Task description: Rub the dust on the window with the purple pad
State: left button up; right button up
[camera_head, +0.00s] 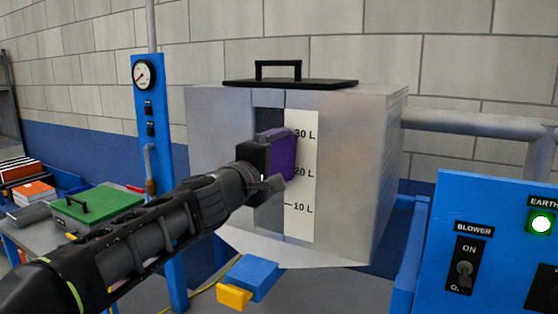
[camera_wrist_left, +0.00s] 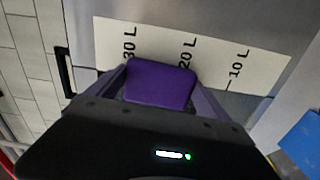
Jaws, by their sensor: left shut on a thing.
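The purple pad (camera_head: 283,160) is held in my left gripper (camera_head: 268,160), in front of the dark window strip (camera_head: 270,213) on the grey metal tank. The window lies left of the white level scale (camera_head: 301,225). The left wrist view shows the purple pad (camera_wrist_left: 160,85) between the fingers, with the scale (camera_wrist_left: 262,72) behind it. I cannot tell whether the pad touches the window. The pad and gripper hide the middle of the window, and any dust on it is hard to make out. My right gripper is not in view.
The grey tank (camera_head: 350,150) has a black-handled lid (camera_head: 290,83) on top. A blue gauge post (camera_head: 150,110) stands left of it, and a blue control panel (camera_head: 495,190) with a lit green lamp at right. A blue and yellow block (camera_head: 252,275) is below the tank.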

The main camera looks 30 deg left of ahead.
pick_arm(q)
jog(key=shift+r, duration=0.65)
jog(key=shift+f, duration=0.1)
jog(key=shift+a+p, duration=0.35)
jog(key=shift+a, duration=1.65)
jog(key=a, duration=0.4)
jog(key=shift+s, duration=0.15)
jog(key=shift+s+d+b, duration=0.15)
jog(key=shift+s+b, duration=0.2)
jog(key=shift+s, duration=2.55)
